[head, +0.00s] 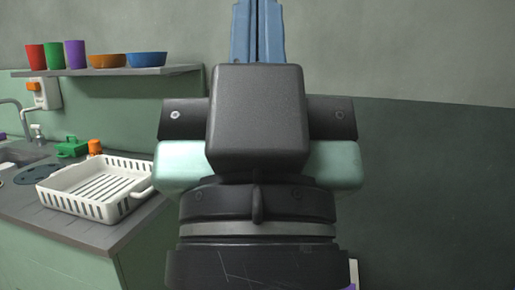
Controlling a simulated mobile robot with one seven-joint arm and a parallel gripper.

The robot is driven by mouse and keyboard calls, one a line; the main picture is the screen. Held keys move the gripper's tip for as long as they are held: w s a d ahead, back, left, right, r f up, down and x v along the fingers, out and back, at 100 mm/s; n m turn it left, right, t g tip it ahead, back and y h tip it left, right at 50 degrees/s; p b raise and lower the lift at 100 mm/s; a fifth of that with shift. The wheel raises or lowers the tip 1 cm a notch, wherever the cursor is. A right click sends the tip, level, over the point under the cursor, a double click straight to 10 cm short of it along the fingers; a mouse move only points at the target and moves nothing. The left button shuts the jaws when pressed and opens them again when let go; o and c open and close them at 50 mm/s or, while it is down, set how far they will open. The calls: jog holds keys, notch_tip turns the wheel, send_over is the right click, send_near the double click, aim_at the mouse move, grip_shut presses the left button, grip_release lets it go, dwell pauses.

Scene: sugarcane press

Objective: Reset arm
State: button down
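My gripper (257,32) is in the middle of the head view, seen from behind and pointing up. Its black housing and wrist fill the centre. Its two blue fingers stand close side by side with only a thin dark line between them, and they look shut. The fingertips reach the top edge of the picture. Nothing shows held between them. The gripper is in front of the wall, apart from the counter and shelf.
At left a counter (95,232) bears a white dish rack (85,208), a green object (72,147) and an orange-capped bottle (95,147) by a sink. A wall shelf (105,71) above holds several cups and bowls. The wall at right is bare.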

notch_tip(320, 180, up, 27)
jog(key=p, duration=2.4)
jog(key=shift+f, duration=0.2)
